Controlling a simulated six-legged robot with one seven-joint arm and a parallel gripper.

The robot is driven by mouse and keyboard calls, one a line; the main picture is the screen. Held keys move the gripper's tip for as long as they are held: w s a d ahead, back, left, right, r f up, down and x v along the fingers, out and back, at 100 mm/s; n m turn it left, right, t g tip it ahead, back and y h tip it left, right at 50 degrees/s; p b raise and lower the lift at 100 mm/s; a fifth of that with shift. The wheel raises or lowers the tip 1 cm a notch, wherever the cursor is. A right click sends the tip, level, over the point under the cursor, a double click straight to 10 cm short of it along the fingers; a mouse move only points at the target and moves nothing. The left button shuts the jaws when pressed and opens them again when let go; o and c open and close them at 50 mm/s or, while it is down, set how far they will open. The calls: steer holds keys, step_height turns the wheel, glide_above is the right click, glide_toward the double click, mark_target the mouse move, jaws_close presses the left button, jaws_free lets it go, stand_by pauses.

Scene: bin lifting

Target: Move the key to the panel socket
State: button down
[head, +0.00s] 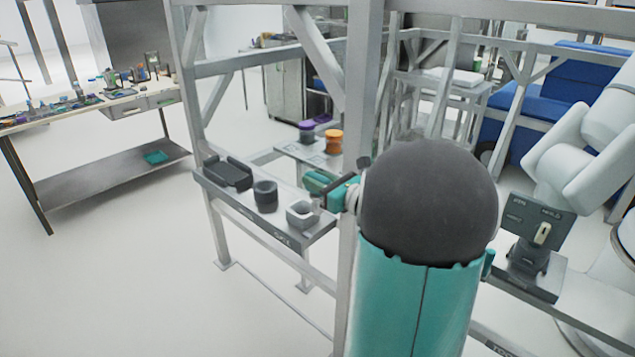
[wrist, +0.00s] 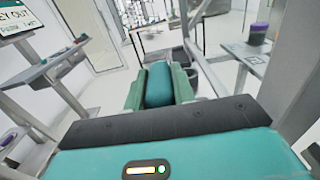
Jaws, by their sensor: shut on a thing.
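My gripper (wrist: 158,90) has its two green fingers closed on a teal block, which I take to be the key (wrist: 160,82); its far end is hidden. In the head view my gripper (head: 333,190) shows small beside the upright post, above the right end of a narrow shelf. It is partly hidden by my arm, and the key cannot be made out there. A dark panel (head: 517,217) with a pale upright piece on its face stands at the right, away from my gripper. Its socket cannot be made out clearly.
The narrow shelf (head: 253,217) bears a black tray (head: 228,174), a dark cup (head: 265,197) and a grey square holder (head: 303,214). Purple and orange jars (head: 333,143) stand behind. Metal frame posts are close by. A screen reading "KEY OUT" (wrist: 18,20) shows in the wrist view.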

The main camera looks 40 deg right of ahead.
steer(key=shift+w+a, duration=0.1)
steer(key=shift+w, duration=0.1)
steer(key=shift+r, duration=3)
